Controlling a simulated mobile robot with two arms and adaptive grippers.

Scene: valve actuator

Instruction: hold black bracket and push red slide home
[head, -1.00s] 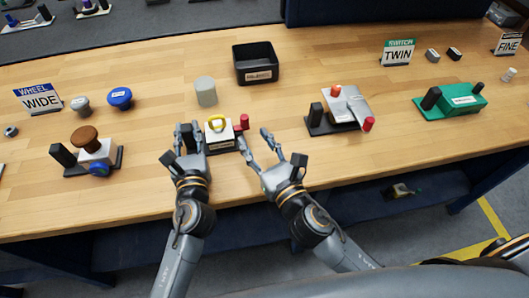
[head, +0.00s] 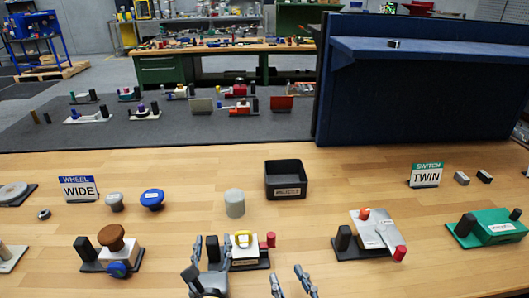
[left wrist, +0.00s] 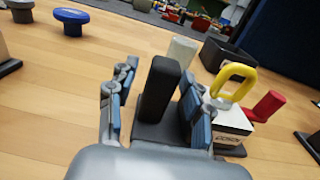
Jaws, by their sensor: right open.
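The actuator unit has a white block (head: 246,254) with a yellow loop (head: 243,239) on top and a red slide (head: 267,241) out on its right. In the left wrist view, the upright black bracket (left wrist: 160,88) stands left of the white block (left wrist: 232,119). The yellow loop (left wrist: 233,82) and red slide (left wrist: 265,106) show there too. My left gripper (left wrist: 158,85) has its fingers either side of the bracket, with a visible gap on the left; it also shows in the head view (head: 212,243). My right gripper (head: 288,272) is open and empty, nearer than the slide; its palm is out of frame.
A grey cylinder (head: 235,203) and a black bin (head: 286,192) stand behind the unit. A unit with a brown knob (head: 112,236) is at left. A unit with red knobs (head: 375,228) and a green unit (head: 490,228) are at right. Wood between them is clear.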

